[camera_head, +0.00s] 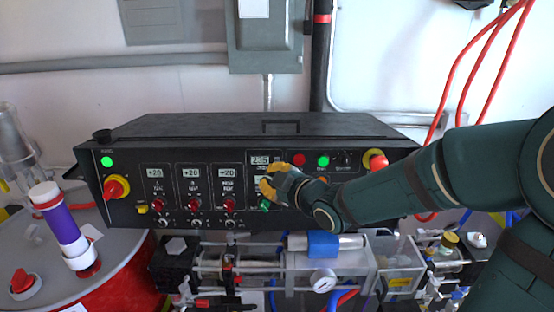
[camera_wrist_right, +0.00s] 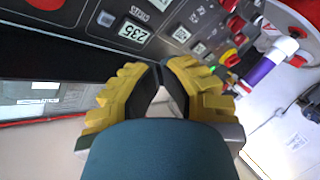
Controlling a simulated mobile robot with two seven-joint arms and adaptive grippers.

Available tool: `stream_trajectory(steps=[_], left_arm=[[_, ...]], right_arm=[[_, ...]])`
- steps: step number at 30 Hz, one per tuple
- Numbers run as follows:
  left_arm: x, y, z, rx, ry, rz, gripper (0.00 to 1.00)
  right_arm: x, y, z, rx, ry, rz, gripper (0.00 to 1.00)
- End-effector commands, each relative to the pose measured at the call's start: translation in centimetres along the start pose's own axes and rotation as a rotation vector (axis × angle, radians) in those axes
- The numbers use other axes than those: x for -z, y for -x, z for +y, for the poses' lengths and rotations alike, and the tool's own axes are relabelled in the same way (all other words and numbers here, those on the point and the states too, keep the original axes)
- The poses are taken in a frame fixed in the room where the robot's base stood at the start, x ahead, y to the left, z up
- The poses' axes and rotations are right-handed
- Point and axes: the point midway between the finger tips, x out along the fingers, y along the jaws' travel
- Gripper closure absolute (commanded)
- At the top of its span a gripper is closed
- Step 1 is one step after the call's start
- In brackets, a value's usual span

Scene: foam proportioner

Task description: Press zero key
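The black control panel (camera_head: 130,180) stands against the wall and carries displays, knobs and buttons. A display reading 235 (camera_head: 260,160) sits right of its middle, and it also shows in the right wrist view (camera_wrist_right: 130,33). My right gripper (camera_head: 266,188) has yellow fingers and is at the panel face just below that display, covering part of a lower display and the controls around it. In the right wrist view its fingertips (camera_wrist_right: 160,68) come together with nothing seen between them. I cannot make out which key is the zero key. My left gripper is not in view.
Three +20 displays with red knobs (camera_head: 194,203) fill the panel's left half. Red-yellow switches (camera_head: 116,187) sit at both ends. Red hoses (camera_head: 465,75) hang at right.

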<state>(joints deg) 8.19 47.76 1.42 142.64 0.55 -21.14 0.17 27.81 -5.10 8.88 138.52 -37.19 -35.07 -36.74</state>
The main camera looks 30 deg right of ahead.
Motion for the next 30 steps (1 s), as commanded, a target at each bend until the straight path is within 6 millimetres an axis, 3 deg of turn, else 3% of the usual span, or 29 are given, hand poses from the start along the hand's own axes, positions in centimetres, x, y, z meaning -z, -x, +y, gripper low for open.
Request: stream_trajectory(steps=[6, 12, 30], left_arm=[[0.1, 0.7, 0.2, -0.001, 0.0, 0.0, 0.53], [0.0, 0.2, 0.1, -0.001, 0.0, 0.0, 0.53], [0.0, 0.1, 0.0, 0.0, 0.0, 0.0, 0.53]], right_arm=[[-1.2, -2.3, 1.3, 0.001, -0.001, -0.001, 1.0], [-2.0, -3.8, 1.9, 0.001, 0.0, 0.001, 1.0], [-2.3, -4.3, 2.3, 0.0, 0.0, 0.001, 1.0]])
